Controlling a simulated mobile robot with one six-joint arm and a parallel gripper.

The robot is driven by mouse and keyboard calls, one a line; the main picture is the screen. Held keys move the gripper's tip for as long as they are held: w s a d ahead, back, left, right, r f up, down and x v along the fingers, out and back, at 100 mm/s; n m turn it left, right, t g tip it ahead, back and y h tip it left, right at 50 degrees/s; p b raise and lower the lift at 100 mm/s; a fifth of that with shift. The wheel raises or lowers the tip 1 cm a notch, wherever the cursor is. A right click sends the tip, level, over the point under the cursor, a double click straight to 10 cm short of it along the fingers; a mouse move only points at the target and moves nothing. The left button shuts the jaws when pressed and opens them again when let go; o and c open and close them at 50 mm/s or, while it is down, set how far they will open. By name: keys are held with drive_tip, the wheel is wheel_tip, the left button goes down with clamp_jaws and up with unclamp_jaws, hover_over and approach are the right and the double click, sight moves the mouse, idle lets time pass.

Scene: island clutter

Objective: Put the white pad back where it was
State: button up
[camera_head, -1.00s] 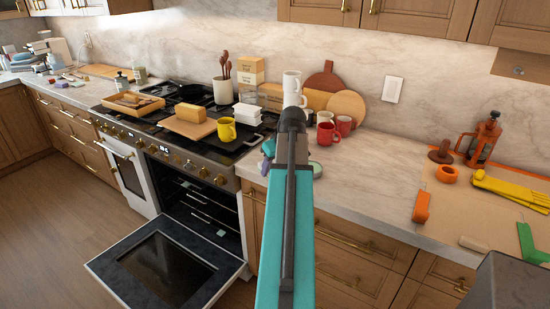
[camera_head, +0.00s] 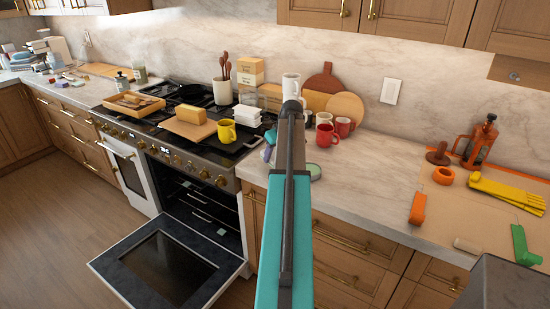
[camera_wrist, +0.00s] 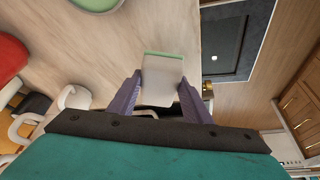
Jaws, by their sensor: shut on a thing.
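The white pad (camera_wrist: 162,82) is a pale block with a thin green edge at its far end. In the wrist view it sits between the two purple fingers of my gripper (camera_wrist: 160,84), which is shut on it. It appears held above the pale surface. In the head view my arm hides the pad and most of my gripper. Only a bit of purple (camera_head: 269,142) shows left of the arm, by the counter edge beside the stove.
Red mugs (camera_head: 326,136), a white mug (camera_head: 291,87) and a green-topped round thing (camera_head: 314,171) stand close to my arm. The yellow mug (camera_head: 226,131) is on the stove. The oven door (camera_head: 166,268) hangs open below. The counter's middle (camera_head: 375,175) is clear.

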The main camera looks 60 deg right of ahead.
drive_tip(key=shift+w+d, duration=0.5)
drive_tip(key=shift+d, duration=0.3)
drive_tip(key=shift+f, duration=0.1)
drive_tip(key=shift+f, duration=0.1)
drive_tip(key=shift+f+p, duration=1)
drive_tip(key=shift+f, duration=0.65)
drive_tip(key=shift+f, duration=0.15)
drive_tip(key=o, duration=0.9)
